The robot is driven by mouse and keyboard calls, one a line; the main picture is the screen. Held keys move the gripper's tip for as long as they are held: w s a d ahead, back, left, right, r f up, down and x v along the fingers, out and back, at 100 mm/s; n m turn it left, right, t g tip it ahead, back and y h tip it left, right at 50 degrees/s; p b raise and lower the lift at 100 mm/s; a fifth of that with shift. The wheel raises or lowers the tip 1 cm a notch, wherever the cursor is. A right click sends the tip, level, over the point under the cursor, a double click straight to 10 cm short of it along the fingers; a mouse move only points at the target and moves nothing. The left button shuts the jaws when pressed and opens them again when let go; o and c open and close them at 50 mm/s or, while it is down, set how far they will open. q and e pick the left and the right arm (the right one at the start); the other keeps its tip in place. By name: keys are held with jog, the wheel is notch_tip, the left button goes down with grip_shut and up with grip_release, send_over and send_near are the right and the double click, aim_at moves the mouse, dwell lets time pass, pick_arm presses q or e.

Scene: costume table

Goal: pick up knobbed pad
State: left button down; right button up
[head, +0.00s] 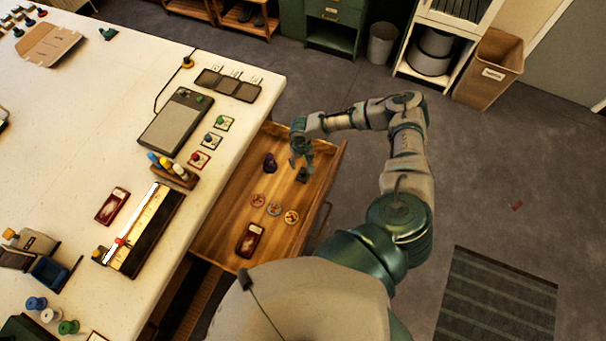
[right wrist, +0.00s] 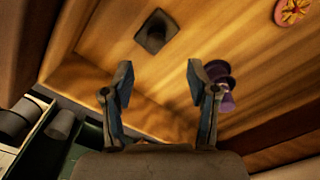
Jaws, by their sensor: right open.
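A small dark square pad with a raised knob (right wrist: 156,32) lies flat on the wooden drawer floor, in the upper middle of the right wrist view. It also shows in the head view (head: 302,175), partly beneath my gripper. My right gripper (head: 301,163) is over the open drawer. In the right wrist view, its two fingers (right wrist: 160,78) are spread with nothing between them; the pad lies beyond the fingertips, apart from them. My left gripper is not in view.
A purple knobbed object (head: 270,163) is in the drawer left of the pad and behind the right finger in the right wrist view (right wrist: 224,82). Several round discs (head: 274,209) and a dark red case (head: 249,240) share the drawer (head: 222,212). The white table (head: 90,110) borders it at left.

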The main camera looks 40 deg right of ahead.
aim_at(304, 172)
jog(key=shift+a+f, duration=0.1)
jog(key=shift+f, duration=1.3)
jog(key=f, duration=0.1)
jog(key=d+f, duration=0.1)
jog(key=f, duration=0.3)
jog(key=shift+s+d, duration=0.2)
jog(key=shift+s, duration=0.1)
jog(key=shift+f, duration=0.3)
jog(key=shift+a, duration=0.15)
jog(key=shift+a+r, duration=0.15)
jog(key=shift+a, duration=0.15)
jog(key=shift+c, duration=0.5)
jog(key=shift+a, duration=0.15)
grip_shut()
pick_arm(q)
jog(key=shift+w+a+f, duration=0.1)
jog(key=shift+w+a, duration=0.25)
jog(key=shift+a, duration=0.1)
pick_arm(e)
jog(key=shift+d, duration=0.2)
